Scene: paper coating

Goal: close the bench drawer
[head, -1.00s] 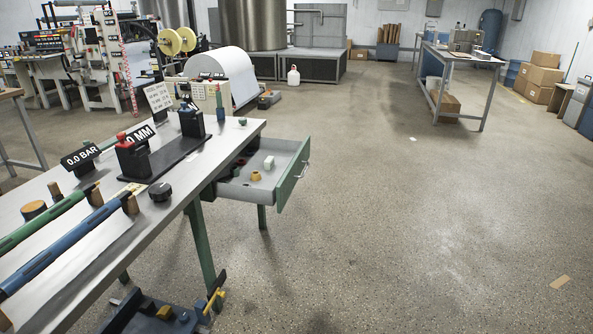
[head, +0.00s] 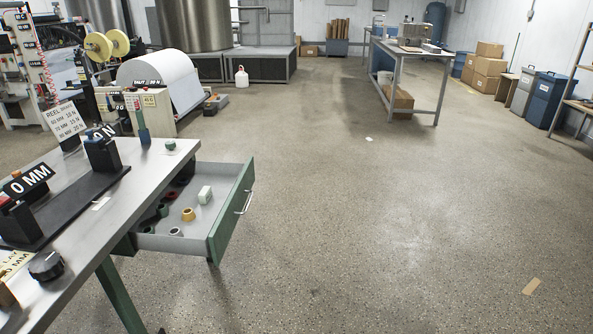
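The bench drawer (head: 229,222) stands pulled out from the right side of the metal-topped bench (head: 110,226) at the left. Its front is green with a pale bar handle (head: 244,203) facing right. Inside lie a white block (head: 205,194), a yellow ring (head: 188,214) and several small dark, red and grey pieces. Neither of my grippers shows in the head view.
On the bench are a black rail fixture (head: 70,205), a black knob (head: 46,265) and display signs. A large paper roll (head: 160,70) stands behind. A second table (head: 405,55) stands at the back right.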

